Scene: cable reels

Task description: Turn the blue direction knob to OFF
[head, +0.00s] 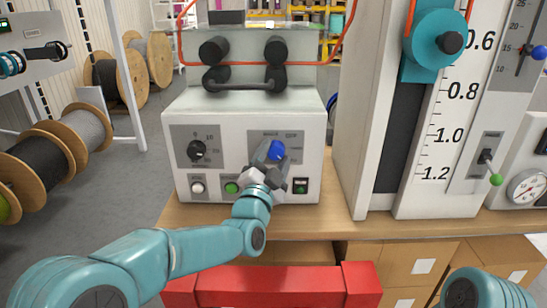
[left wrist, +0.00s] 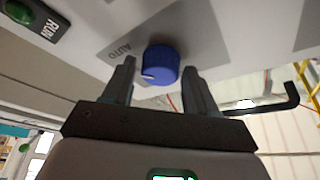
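The blue direction knob (head: 277,150) sits on the right grey plate of the white control box (head: 310,120). In the left wrist view the knob (left wrist: 161,62) shows a small white mark at its lower left edge. The word AUTO is readable on the plate beside it; I cannot read OFF clearly. My left gripper (head: 268,161) is at the knob. In the left wrist view its two fingers (left wrist: 159,72) are open, one on each side of the knob, with visible gaps. My right gripper is out of view.
A black knob (head: 197,150) is on the left plate. White (head: 198,188), green (head: 232,188) and RUN (head: 300,186) buttons line the box's lower front. A black bar handle (head: 245,84) is above. A tall scale column (head: 450,120) stands right.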

